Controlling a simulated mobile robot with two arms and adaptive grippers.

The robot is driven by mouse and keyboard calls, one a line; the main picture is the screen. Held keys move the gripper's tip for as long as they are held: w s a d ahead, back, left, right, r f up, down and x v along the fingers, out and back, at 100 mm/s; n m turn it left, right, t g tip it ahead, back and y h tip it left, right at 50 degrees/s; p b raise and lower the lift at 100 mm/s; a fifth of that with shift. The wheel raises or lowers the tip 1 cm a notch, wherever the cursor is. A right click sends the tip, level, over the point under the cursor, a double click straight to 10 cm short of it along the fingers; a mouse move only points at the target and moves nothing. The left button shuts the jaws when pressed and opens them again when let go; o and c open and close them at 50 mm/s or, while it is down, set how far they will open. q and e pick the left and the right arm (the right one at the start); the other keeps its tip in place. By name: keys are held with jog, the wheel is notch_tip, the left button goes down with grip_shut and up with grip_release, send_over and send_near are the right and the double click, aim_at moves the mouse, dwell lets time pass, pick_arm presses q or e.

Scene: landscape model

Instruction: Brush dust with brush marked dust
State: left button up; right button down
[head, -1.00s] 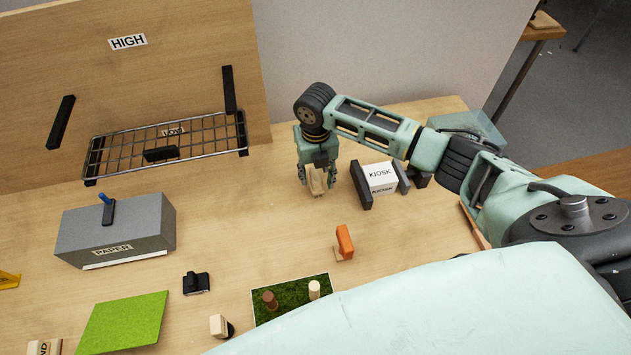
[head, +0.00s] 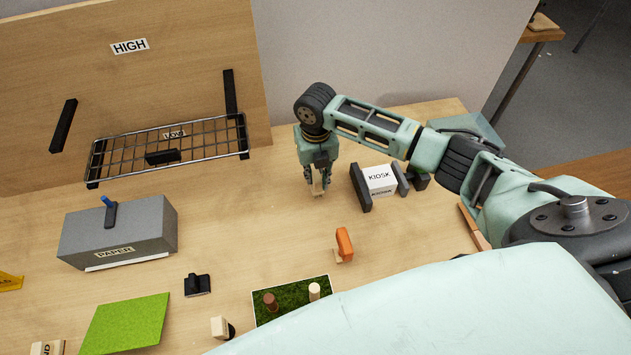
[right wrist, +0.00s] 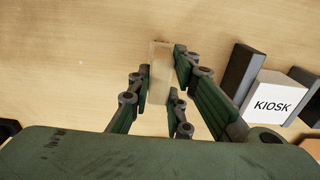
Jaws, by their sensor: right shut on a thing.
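My right gripper (head: 317,184) is shut on a pale wooden piece (head: 318,190), low over the table left of the kiosk model. In the right wrist view the wooden piece (right wrist: 160,68) stands between the fingers of the gripper (right wrist: 158,82). No marking on it can be read, so I cannot tell if it is the brush marked dust. Another wooden block with partly cut-off lettering (head: 46,347) lies at the bottom left edge. No dust can be made out clearly. My left gripper is not in view.
The white KIOSK block (head: 380,179) stands between dark uprights. An orange piece (head: 344,243), a grass tray with pegs (head: 290,293), a black piece (head: 197,284), a green mat (head: 125,322) and the grey PAPER box (head: 118,232) stand nearer. A wire rack (head: 205,143) is at the back left.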

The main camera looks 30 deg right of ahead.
jog(key=shift+r+p, duration=2.05)
jog(key=shift+r, duration=0.45)
notch_tip(320, 180, up, 8)
jog(key=p, duration=0.5)
jog(key=s+a+r+m+b, duration=0.2)
jog(key=s+m+b, duration=0.4)
jog(key=m, duration=1)
jog(key=s+a+r+m+b, duration=0.3)
jog(key=s+m+b, duration=0.3)
jog(key=m, duration=1.1)
jog(key=s+a, duration=0.1)
jog(key=s, duration=0.2)
jog(key=shift+a+r+b, duration=0.25)
jog(key=shift+a+b, duration=0.1)
jog(key=shift+b, duration=0.05)
